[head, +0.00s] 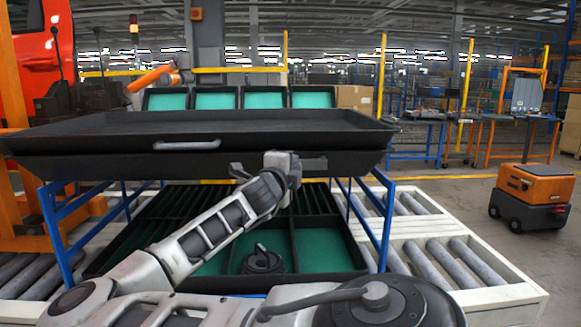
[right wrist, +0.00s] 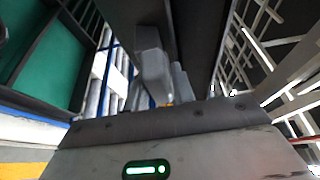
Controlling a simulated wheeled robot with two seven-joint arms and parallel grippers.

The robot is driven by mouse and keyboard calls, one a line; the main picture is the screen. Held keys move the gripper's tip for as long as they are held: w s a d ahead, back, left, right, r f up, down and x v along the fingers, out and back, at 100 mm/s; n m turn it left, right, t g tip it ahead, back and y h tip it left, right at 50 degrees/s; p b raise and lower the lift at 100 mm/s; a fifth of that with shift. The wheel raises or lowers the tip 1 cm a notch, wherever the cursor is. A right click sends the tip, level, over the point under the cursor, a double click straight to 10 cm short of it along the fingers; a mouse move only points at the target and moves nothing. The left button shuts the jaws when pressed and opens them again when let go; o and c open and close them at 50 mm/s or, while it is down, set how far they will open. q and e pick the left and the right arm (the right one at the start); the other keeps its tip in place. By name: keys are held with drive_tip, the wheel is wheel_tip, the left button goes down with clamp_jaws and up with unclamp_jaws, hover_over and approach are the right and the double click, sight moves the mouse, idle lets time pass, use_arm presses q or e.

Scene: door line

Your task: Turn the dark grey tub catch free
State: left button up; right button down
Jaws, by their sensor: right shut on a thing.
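The wide dark grey tub (head: 100,164) rests level on a blue frame across the middle of the head view, with a light grey bar handle (head: 187,144) on its front face. My right gripper (head: 283,168) is at the tub's front face, right of the handle, and is shut on the catch. The gripper hides most of the catch, so its angle cannot be told. A grey plate-like part (head: 313,164) shows just right of the gripper. In the right wrist view a grey finger (right wrist: 152,65) stands against dark surfaces. My left gripper is not in view.
Below the tub, a black divided tray with green floors (head: 325,250) holds a round dark item (head: 262,260). Blue frame posts (head: 388,225) and roller conveyors (head: 430,262) flank it. Green-faced bins (head: 215,98) stand behind. An orange cart (head: 535,190) is on open floor at right.

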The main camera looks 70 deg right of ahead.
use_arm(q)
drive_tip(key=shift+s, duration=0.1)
use_arm(e)
drive_tip(key=c, duration=1.3)
unclamp_jaws()
drive_tip(key=shift+s, duration=0.1)
drive_tip(key=shift+a, duration=0.1)
drive_tip(key=shift+a, duration=0.35)
use_arm(q)
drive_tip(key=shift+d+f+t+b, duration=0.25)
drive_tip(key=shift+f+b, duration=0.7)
drive_tip(key=shift+b, duration=1.45)
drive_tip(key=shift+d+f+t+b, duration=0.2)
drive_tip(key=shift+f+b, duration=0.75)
drive_tip(key=shift+b, duration=1.45)
use_arm(e)
drive_tip(key=shift+a, duration=7.5)
